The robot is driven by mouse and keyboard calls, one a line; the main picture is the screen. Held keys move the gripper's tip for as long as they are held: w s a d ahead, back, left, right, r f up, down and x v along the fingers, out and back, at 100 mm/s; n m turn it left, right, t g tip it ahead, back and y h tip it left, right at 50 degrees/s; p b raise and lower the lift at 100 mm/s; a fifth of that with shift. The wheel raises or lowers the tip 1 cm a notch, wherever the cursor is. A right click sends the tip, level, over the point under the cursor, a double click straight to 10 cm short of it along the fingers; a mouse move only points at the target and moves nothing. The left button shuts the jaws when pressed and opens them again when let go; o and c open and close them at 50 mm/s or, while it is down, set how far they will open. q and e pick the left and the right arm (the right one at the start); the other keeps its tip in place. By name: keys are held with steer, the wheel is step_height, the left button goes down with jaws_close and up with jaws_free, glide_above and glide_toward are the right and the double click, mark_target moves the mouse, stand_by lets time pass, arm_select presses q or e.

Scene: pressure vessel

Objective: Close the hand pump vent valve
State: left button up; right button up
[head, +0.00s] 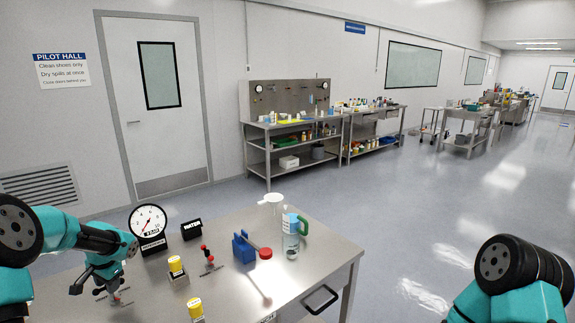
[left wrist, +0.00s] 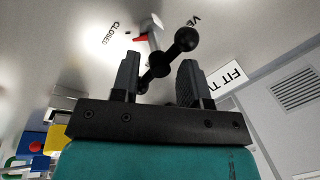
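The vent valve is on the steel bench at the near left; its black ball-ended handle shows in the left wrist view (left wrist: 184,41). A red pointer (left wrist: 140,39) sits beyond the handle, near a "CLOSED" label (left wrist: 110,34) and a partly cut-off label starting "VE" (left wrist: 194,20). In the head view my left gripper (head: 94,290) points down at the valve, partly covering it. In the left wrist view my left gripper (left wrist: 159,68) is open, with the handle between its fingers and gaps visible. Of my right arm only upper links show; its gripper is out of view.

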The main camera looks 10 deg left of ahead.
stand_by(0.3)
arm_select(q)
steer(key=shift+w+a+r, duration=0.15)
steer(key=shift+a+r, duration=0.05)
steer(key=shift+r, duration=0.15)
step_height(320, 180, up, 16)
steer(key=w+a+m+g+h, duration=0.1)
steer(key=w+a+m+h, duration=0.1)
steer(key=m, duration=0.4)
steer(key=shift+w+a+r+g+h, duration=0.15)
steer(key=shift+w+a+g+h, duration=0.2)
steer(key=shift+h, duration=0.55)
steer(key=d+f, duration=0.1)
steer(key=f, duration=0.4)
steer(key=s+f, duration=0.1)
steer(key=f, duration=0.5)
steer(key=s+d+f, duration=0.1)
steer(key=f, duration=0.5)
steer(key=shift+s+d, duration=0.15)
steer(key=shift+d, duration=0.15)
steer(key=shift+c, duration=0.3)
jaws_close()
